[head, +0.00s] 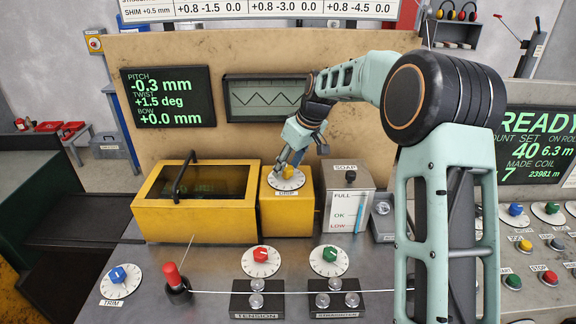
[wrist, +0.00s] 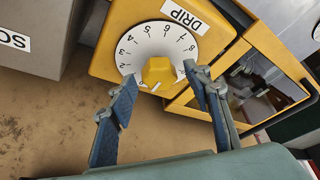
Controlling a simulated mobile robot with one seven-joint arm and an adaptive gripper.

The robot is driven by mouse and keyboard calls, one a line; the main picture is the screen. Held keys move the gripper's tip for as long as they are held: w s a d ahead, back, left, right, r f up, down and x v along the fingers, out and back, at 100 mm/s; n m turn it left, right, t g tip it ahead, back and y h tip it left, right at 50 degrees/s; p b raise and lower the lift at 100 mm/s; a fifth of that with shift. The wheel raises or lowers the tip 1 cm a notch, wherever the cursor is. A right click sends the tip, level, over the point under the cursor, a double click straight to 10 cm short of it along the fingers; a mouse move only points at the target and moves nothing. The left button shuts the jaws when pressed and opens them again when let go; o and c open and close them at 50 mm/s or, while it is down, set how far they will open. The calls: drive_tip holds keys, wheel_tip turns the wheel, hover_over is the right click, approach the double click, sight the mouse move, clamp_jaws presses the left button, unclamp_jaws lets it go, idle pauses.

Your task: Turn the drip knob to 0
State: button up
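The yellow drip knob (head: 288,172) sits on a round white numbered dial on top of a yellow box (head: 287,215) labelled DRIP. In the wrist view the knob (wrist: 158,70) shows near the middle of its dial (wrist: 150,38), with the DRIP label (wrist: 186,16) beyond it. My gripper (head: 287,160) is over the dial from behind. In the wrist view my gripper (wrist: 160,76) is open, with one finger on each side of the knob. Gaps show between knob and fingers. I cannot tell which number the knob points to.
A yellow bin with a dark lid and black handle (head: 180,180) stands left of the drip box. A grey SOAP box (head: 346,200) stands right. Red (head: 261,255) and green (head: 330,254) knobs and a red-handled lever (head: 172,275) are in front.

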drive_tip(key=shift+r, duration=0.1)
drive_tip(key=v, duration=1.2)
drive_tip(key=shift+a, duration=0.1)
